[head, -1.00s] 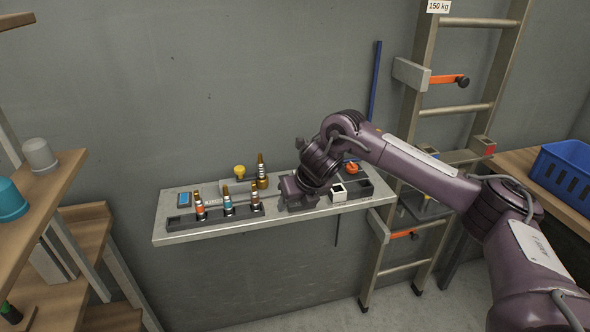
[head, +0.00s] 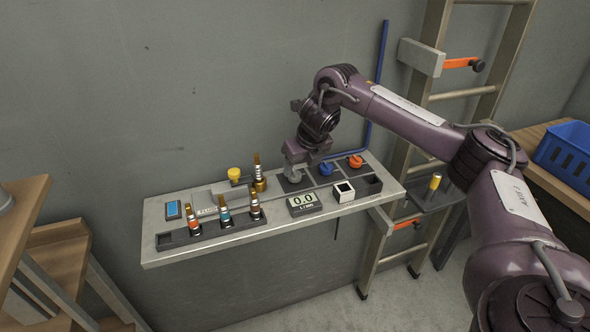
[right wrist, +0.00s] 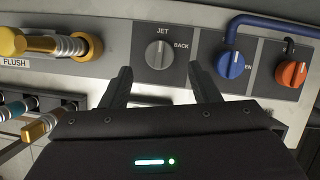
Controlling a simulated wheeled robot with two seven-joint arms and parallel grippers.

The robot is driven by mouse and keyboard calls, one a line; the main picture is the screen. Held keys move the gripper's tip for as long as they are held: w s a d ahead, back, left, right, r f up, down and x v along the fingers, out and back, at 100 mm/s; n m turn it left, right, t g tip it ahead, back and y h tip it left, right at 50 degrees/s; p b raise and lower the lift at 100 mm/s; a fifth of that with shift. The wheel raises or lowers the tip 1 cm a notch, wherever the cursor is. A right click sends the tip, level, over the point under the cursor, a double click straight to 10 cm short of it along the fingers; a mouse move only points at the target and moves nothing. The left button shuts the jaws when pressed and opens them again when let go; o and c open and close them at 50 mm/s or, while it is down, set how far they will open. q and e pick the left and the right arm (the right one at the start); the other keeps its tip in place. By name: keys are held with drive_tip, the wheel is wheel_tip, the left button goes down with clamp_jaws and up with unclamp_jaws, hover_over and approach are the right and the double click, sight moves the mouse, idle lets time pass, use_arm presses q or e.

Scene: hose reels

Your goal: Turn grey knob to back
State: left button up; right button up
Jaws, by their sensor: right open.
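The grey knob (right wrist: 159,54) is round with a raised grip bar, on a dark plate with JET printed above it and BACK to its right. In the right wrist view its bar stands about upright. My right gripper (right wrist: 160,78) is open, with one finger on each side below the knob and a gap to it. In the head view the right gripper (head: 291,172) is over the knob's plate, beside the blue knob, and largely covers the grey knob. My left gripper is not in view.
A blue knob (right wrist: 231,64) and an orange knob (right wrist: 291,73) sit just right of the grey one. A yellow-capped brass nozzle (right wrist: 55,45) is to the left. A 0.0 display (head: 304,203) and white cube (head: 343,192) stand in front. A ladder (head: 425,90) stands right.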

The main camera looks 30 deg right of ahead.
sight(296, 173)
drive_tip(key=x, duration=0.4)
drive_tip(key=shift+w+f, duration=0.1)
drive_tip(key=shift+w, duration=0.05)
drive_tip(key=c, duration=1)
